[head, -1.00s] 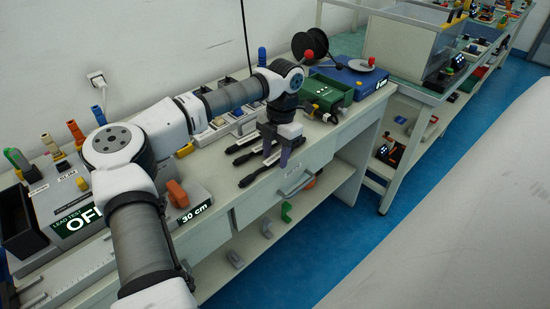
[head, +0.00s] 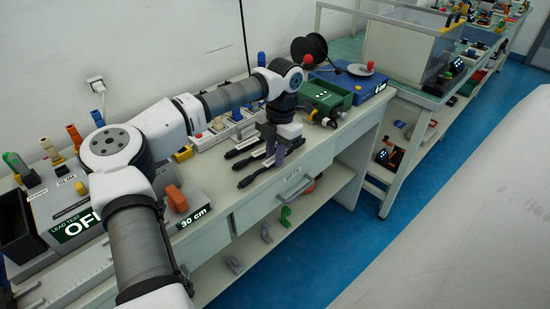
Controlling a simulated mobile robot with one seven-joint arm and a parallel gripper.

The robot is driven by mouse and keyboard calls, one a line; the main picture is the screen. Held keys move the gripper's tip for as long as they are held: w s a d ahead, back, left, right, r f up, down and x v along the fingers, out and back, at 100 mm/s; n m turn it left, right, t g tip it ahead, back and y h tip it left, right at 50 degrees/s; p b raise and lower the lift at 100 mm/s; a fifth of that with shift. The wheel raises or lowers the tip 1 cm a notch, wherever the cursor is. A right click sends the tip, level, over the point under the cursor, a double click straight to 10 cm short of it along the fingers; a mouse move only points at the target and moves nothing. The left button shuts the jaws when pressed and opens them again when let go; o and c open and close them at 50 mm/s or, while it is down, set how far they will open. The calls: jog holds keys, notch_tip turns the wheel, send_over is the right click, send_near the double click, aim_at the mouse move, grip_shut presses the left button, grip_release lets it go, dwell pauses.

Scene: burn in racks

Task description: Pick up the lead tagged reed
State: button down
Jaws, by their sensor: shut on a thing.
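Several black stick-like leads lie side by side on the white bench top: a back one (head: 241,149), a middle one (head: 246,161) and a front one (head: 252,177). Their tags are too small to read, so I cannot tell which is reed. My gripper (head: 277,158) points down at the right ends of these leads, near the bench's front edge. It is shut on a black lead at bench height. The fingers hide the held part, and I cannot tell which lead it is or whether it is lifted.
A grey lead tester (head: 75,205) showing OFF and an orange block (head: 177,198) stand to the left. A green box (head: 325,95), a blue box (head: 355,83) and a black spool (head: 309,49) are behind on the right. A drawer front (head: 290,190) lies below the bench edge.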

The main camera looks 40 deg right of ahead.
notch_tip(320, 180, up, 19)
jog(key=shift+b, duration=0.35)
